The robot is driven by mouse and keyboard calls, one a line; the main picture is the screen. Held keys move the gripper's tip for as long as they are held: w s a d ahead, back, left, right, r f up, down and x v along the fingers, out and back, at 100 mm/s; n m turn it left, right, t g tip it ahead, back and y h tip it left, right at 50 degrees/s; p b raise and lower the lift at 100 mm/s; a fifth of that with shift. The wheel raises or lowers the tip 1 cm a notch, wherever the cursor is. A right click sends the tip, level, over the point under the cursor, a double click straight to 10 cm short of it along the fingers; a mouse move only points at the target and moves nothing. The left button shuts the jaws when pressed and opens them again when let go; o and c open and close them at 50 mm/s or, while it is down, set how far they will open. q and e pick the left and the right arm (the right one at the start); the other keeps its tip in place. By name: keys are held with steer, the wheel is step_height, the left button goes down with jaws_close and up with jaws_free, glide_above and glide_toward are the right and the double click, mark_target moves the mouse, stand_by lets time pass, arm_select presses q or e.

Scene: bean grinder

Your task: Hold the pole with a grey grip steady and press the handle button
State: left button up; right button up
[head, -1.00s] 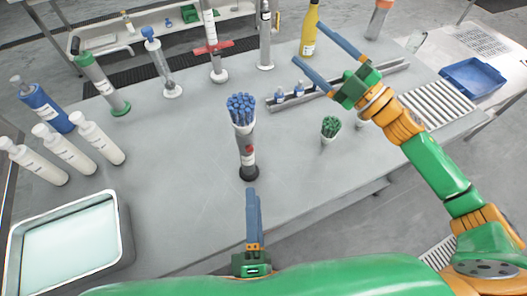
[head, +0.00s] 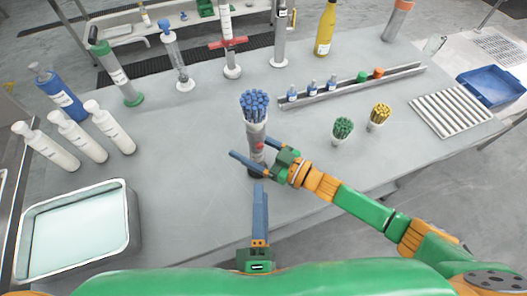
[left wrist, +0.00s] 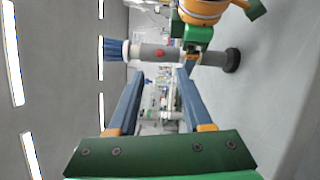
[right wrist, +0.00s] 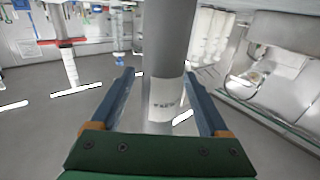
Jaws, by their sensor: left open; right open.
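The grey pole (head: 257,133) stands upright on a dark base, with a bundle of blue sticks (head: 255,104) in its top. A red button (head: 259,146) is on its side; the button also shows in the left wrist view (left wrist: 160,53). My right gripper (head: 249,147) is open, its fingers either side of the pole; the right wrist view shows the pole (right wrist: 165,60) between them, with a gap at each side. My left gripper (head: 260,184) is open and empty, below the pole and pointing at it. My right gripper partly hides the pole's lower part.
Green sticks (head: 342,128) and yellow sticks (head: 379,115) stand in cups to the right. A metal rail (head: 345,88) with small bottles lies behind. A tray of pale liquid (head: 127,235) is at front left. White bottles (head: 107,127) and pump-like tools line the left and back.

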mark_target(260, 146)
steer(key=shift+w+a, duration=0.15)
steer(key=shift+a, duration=0.1)
jaws_close()
arm_select(q)
jaws_close()
stand_by(0.4)
stand_by(1.1)
arm_select(e)
steer(key=shift+d, duration=0.1)
arm_select(q)
steer(key=w+m+g+h, duration=0.2)
steer(key=w+m+h, duration=0.6)
steer(key=m, duration=0.7)
steer(key=shift+w+d+r, duration=0.15)
steer(key=shift+d+r, duration=0.05)
steer(key=shift+r, duration=0.2)
